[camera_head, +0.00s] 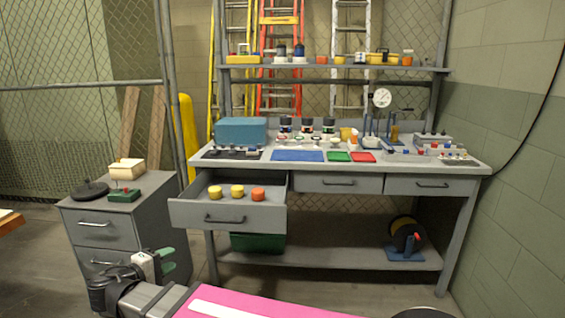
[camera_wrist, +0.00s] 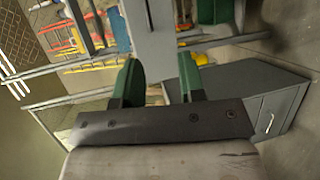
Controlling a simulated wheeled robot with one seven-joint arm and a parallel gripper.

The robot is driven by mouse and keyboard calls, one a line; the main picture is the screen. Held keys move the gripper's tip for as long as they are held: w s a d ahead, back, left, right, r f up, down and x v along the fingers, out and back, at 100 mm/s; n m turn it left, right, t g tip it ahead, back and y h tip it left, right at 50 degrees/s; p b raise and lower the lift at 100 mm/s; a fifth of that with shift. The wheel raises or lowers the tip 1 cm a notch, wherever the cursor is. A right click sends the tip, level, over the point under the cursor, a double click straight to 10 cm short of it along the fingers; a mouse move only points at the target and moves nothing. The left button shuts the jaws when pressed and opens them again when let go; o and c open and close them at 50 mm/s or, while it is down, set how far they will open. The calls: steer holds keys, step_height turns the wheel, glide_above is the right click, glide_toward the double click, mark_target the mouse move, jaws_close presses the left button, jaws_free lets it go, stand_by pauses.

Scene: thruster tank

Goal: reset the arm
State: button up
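My gripper (camera_head: 166,262) is at the lower left in the head view, low in front of the grey side cabinet and left of the open drawer. In the wrist view its two green fingers (camera_wrist: 160,85) stand apart with a gap between them, and nothing is held. My arm is folded low along the bottom of the head view, and the gripper appears clear of the furniture.
The workbench (camera_head: 473,170) has its left drawer (camera_head: 225,217) pulled out, with yellow and orange round pieces inside. The grey cabinet (camera_head: 105,238) stands to the left. A green bin (camera_head: 257,242) and a reel (camera_head: 405,240) are on the lower shelf. Floor shows in front.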

steer(key=w+d+f+m+g, duration=0.2)
steer(key=w+d+f+g, duration=0.4)
steer(key=d, duration=0.6)
steer(key=w+d+f+m+g, duration=0.3)
steer(key=w+d+f, duration=0.5)
steer(key=d, duration=0.5)
steer(key=d+f+m+g+y, duration=0.2)
steer(key=d+f+m+y, duration=0.1)
steer(key=d, duration=1)
steer(key=w+d+f+m+g+y, duration=0.1)
steer(key=d+f+m+g+y, duration=0.2)
steer(key=d, duration=1)
steer(key=shift+w+d+f+m+y, duration=0.25)
steer(key=shift+f+m+y, duration=0.4)
steer(key=shift+m, duration=0.45)
